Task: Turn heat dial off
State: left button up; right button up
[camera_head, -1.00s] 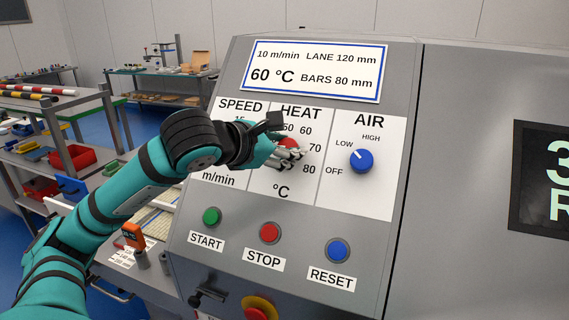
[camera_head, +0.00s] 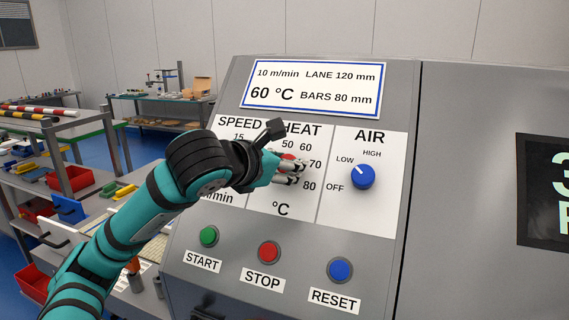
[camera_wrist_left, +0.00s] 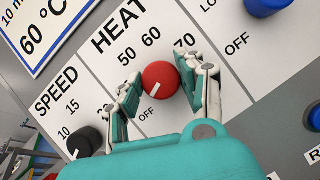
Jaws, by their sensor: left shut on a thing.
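The red heat dial (camera_wrist_left: 160,78) sits on the white HEAT label (camera_wrist_left: 125,25) in the left wrist view. Its white pointer line points to the lower left, on the side of the OFF mark (camera_wrist_left: 147,112). I cannot tell whether it lines up exactly with OFF. My left gripper (camera_wrist_left: 167,88) is shut on the dial, with one finger on either side. In the head view my left gripper (camera_head: 299,171) covers most of the dial, and only a small red part (camera_head: 289,156) shows. My right gripper is not in view.
The blue AIR knob (camera_head: 362,176) stands right of the HEAT label. The black SPEED knob (camera_wrist_left: 84,141) is close to my left gripper. START (camera_head: 208,236), STOP (camera_head: 269,252) and RESET (camera_head: 340,269) buttons are below. The display plate (camera_head: 310,88) reads 60 °C.

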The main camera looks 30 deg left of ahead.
pick_arm(q)
jog(key=o, duration=1.1)
jog(key=shift+o, duration=0.2)
jog(key=shift+s, duration=0.1)
jog(key=v, duration=0.7)
jog(key=shift+s, duration=0.2)
